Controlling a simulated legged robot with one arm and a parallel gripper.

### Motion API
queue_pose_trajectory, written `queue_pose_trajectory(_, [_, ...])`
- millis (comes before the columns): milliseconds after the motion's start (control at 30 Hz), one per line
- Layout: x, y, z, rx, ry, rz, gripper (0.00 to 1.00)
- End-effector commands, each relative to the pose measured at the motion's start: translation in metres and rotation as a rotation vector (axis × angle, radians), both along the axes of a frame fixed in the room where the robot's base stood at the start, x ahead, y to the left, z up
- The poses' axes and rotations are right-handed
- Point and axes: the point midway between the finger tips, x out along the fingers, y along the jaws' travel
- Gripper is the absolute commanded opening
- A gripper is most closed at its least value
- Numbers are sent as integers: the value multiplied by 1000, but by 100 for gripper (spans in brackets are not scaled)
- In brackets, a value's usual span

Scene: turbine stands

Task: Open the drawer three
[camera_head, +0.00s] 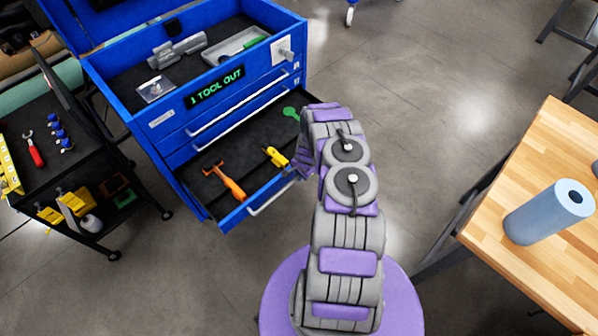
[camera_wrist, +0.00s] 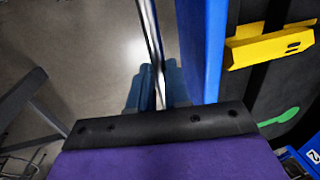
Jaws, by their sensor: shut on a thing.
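The blue tool cabinet (camera_head: 180,135) stands at the upper left in the head view. Its lowest visible drawer (camera_head: 236,217), the third down, is pulled out. It holds an orange hammer (camera_head: 229,182), a yellow tool (camera_head: 276,157) and a green tool (camera_head: 291,113). Its silver handle (camera_head: 270,198) is on the blue front; the handle (camera_wrist: 152,45) also runs upright in the wrist view. My gripper (camera_wrist: 155,97) is shut on this handle, its dark fingers beside the blue drawer front. In the head view my purple arm hides the handle's right end and most of the gripper.
Two shut drawers with silver handles (camera_head: 240,100) lie above. A black tool cart (camera_head: 90,135) stands at left. A wooden table (camera_head: 540,190) with a blue roll (camera_head: 549,212) is at right. The floor (camera_head: 430,90) between cabinet and table is clear.

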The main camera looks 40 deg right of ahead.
Motion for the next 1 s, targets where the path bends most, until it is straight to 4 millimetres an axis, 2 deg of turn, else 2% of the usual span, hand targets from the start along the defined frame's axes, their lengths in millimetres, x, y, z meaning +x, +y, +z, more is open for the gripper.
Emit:
queue_pose_trajectory(400, [2,-4,1,-8,-6,-3,0])
queue_pose_trajectory(433, [2,-4,1,-8,-6,-3,19])
queue_pose_trajectory(667, [1,-2,0,-4,-3,-2,41])
queue_pose_trajectory(1000, [0,0,4,-5,-1,-1,42])
